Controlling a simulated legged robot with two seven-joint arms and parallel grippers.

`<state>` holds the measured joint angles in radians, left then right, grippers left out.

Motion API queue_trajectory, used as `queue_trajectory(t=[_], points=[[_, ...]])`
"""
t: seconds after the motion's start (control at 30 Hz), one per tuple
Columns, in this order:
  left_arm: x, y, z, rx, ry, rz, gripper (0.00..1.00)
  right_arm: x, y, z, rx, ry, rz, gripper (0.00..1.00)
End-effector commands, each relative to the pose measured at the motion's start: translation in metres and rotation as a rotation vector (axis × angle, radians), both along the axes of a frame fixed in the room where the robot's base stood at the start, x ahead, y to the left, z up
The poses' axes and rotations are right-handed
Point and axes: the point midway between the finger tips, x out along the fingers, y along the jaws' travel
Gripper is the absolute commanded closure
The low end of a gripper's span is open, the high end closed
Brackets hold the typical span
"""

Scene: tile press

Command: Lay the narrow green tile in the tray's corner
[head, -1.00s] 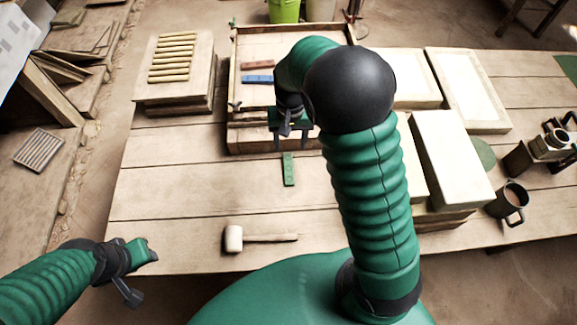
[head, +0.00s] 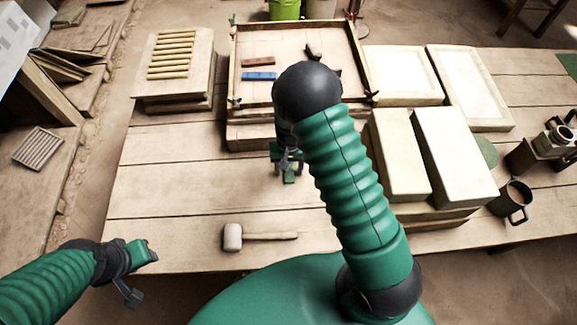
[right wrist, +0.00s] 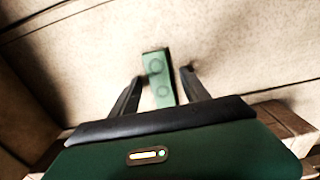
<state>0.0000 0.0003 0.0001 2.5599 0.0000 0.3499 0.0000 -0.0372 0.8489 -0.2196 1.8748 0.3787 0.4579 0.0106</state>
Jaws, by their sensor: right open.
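The narrow green tile (head: 290,178) lies on the table in front of the tray, mostly hidden by my right gripper in the head view. In the right wrist view the tile (right wrist: 158,75) shows two round studs and lies between my open fingers. My right gripper (head: 287,170) is open over it; I cannot tell how high. The wooden tray (head: 235,65) stands behind, with a red-brown tile (head: 258,62) and a blue tile (head: 260,76) in its left part. My left gripper (head: 143,272) is off the table's front left edge; its jaw state is unclear.
A mallet (head: 234,237) lies near the front edge. A board with several wooden sticks (head: 172,58) is left of the tray. Pale blocks (head: 448,155) stand to the right, with a dark mug (head: 512,202) beyond.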

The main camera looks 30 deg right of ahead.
Motion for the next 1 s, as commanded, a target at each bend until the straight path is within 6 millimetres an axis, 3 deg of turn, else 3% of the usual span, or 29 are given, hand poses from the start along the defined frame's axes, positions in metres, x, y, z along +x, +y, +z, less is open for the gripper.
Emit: queue_trajectory(t=[0.07, 0.5, 0.87, 1.0], points=[[0.000, 0.000, 0.000, 0.000, 0.000, 0.000, 0.64, 0.000, 0.000, 0.000, 0.000, 0.000, 0.000, 0.45], [0.000, 0.000, 0.000, 0.000, 0.000, 0.000, 0.64, 0.000, 0.000, 0.001, 0.000, 0.000, 0.000, 1.00], [0.000, 0.000, 0.000, 0.000, 0.000, 0.000, 0.64, 0.000, 0.000, 0.002, 0.000, -0.001, 0.000, 1.00], [0.000, 0.000, 0.001, 0.000, 0.000, 0.000, 0.64, 0.001, 0.000, 0.011, 0.000, -0.004, 0.001, 1.00]])
